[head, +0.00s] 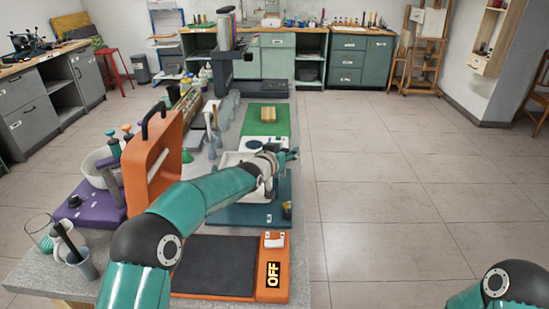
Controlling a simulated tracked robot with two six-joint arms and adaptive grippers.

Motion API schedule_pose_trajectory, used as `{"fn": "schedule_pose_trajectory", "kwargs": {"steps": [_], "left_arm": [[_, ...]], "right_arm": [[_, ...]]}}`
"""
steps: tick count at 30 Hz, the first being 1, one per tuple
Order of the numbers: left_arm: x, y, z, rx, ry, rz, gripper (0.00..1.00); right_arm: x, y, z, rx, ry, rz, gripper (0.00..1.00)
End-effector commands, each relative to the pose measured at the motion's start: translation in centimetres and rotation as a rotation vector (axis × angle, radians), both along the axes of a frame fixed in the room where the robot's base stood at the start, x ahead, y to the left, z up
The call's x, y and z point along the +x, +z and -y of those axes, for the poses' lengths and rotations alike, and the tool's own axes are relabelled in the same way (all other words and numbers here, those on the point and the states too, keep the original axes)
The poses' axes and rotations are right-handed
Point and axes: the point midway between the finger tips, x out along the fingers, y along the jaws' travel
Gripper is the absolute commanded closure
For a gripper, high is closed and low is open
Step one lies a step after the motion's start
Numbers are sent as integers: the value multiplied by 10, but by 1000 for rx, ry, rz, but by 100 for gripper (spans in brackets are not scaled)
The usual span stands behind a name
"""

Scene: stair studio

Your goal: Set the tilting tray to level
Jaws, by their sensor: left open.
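A pale tray (232,161), which looks like the tilting tray, is on the workbench behind my left wrist. It seems to belong with the dark teal base (245,214). My arm covers much of it, so I cannot tell its tilt. My left gripper (291,155) is open at the tray's right side, near the bench's right edge. I cannot tell whether it touches the tray. My right gripper is out of view; only part of my right arm shows at the bottom right.
An orange frame with a black handle (153,120) stands upright left of my left arm. A green board with a wooden block (268,115) lies behind. The floor at right is clear.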

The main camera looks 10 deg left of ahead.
Motion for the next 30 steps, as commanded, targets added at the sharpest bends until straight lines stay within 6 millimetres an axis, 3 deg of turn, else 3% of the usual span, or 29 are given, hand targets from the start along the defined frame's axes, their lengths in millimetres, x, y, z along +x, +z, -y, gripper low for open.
{"fn": "schedule_pose_trajectory", "kwargs": {"steps": [5,21,30], "left_arm": [[-16,6,-7,-1,1,0,47],[-94,26,-34,0,3,2,47],[-105,29,-37,0,3,2,47]], "right_arm": [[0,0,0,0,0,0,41],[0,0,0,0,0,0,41],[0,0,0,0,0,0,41]]}}
